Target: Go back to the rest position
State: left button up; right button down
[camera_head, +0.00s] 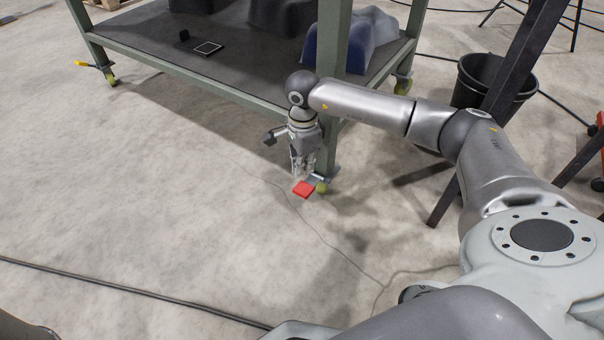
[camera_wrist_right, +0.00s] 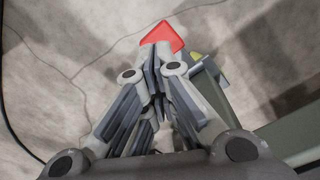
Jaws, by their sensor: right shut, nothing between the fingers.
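My right gripper (camera_head: 302,168) hangs pointing down beside the near leg of a green-framed cart. Its fingers are shut with nothing between them; they also show in the right wrist view (camera_wrist_right: 156,85). A red piece (camera_head: 303,189) shows just below the fingertips in the head view. In the right wrist view the red piece (camera_wrist_right: 163,37) appears beyond the fingertips, apart from them. My left gripper is not in view.
The cart's dark lower shelf (camera_head: 150,45) carries a small black-framed item (camera_head: 207,48) and dark and bluish bulky shapes. A caster (camera_head: 322,187) stands by the gripper. A black bin (camera_head: 492,82) and dark posts are at right. Cables cross the floor; open concrete (camera_head: 120,190) lies left.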

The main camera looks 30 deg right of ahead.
jog(key=shift+r+p, duration=0.35)
jog(key=shift+r, duration=0.35)
